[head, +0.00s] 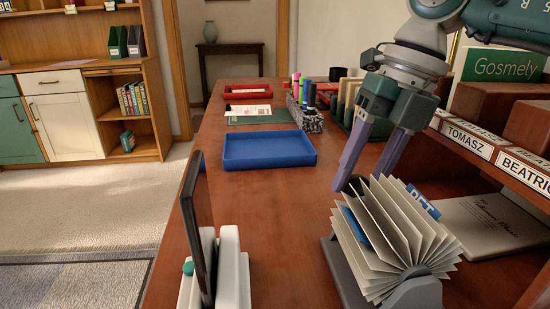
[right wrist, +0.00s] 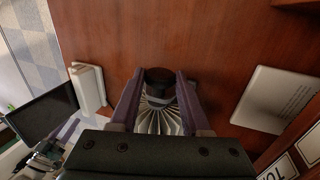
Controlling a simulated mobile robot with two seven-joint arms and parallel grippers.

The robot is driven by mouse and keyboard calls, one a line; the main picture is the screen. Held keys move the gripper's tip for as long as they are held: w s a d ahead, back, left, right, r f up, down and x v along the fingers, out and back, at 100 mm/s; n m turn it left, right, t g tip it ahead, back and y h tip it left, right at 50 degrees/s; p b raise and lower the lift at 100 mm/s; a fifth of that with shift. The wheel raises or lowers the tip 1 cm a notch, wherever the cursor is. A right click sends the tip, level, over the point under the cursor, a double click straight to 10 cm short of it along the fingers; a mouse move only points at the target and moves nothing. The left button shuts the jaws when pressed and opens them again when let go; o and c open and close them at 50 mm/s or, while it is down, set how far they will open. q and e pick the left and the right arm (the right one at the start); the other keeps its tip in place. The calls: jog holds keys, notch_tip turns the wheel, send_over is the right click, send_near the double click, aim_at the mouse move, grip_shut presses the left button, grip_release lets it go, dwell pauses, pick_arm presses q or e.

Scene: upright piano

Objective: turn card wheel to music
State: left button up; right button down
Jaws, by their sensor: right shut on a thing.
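The card wheel (head: 412,238) stands on the desk at the lower right of the head view, with many pale cards fanned out on a grey stand. A blue tab with partly hidden white letters sticks up among the cards. My right gripper (head: 366,183) points down at the wheel's far side, its purple fingers shut on a dark round knob (head: 357,185). In the right wrist view the knob (right wrist: 159,83) sits between the fingers, and the cards (right wrist: 160,120) fan out below it. Purple and grey parts at the lower left there may be my left gripper (right wrist: 62,135).
A dark thin panel in a white stand (head: 232,270) stands at the lower left. A blue tray (head: 268,150), a pen holder (head: 306,118) and a red tray (head: 247,91) lie farther back. A grey booklet (head: 492,222) and name-labelled shelf (head: 490,150) are at right. The desk's middle is clear.

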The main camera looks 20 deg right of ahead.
jog(key=shift+s+d+f+y+b, duration=0.1)
jog(key=shift+d+f+y+b, duration=0.15)
jog(key=shift+y, duration=0.65)
jog(key=shift+r+t+y, duration=0.15)
jog(key=shift+t+y, duration=0.15)
jog(key=shift+c, duration=2)
grip_release()
jog(key=p+v, duration=0.1)
jog(key=v, duration=0.9)
jog(key=shift+p, duration=0.4)
